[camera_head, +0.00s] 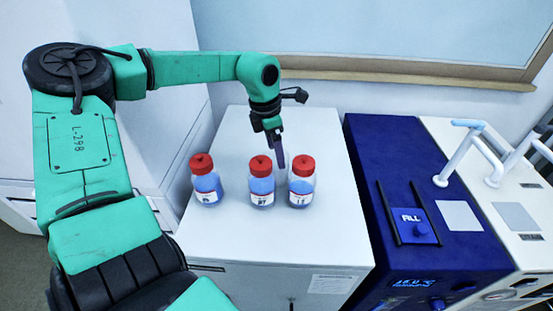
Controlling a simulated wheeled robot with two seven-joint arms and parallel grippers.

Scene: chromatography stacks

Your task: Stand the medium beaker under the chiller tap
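No beaker shows in this view. A dark blue unit (385,150) with a lit readout on its front, apparently the chiller, stands right of the white cabinet. A white tap with a pale blue top (462,150) rises near the blue unit's right edge; I cannot tell which unit it belongs to. A blue plate marked FILL (413,226) lies between two black bars on the blue unit. My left gripper (280,160) points down over the white cabinet, close behind the middle and right bottles. Its fingers show edge-on, so their opening is unclear. My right gripper is out of view.
Three red-capped bottles of blue liquid, left (206,183), middle (261,184) and right (301,183), stand on the white cabinet top (270,235). The cabinet top is clear in front of them. A white unit (515,215) with another white tap adjoins at right.

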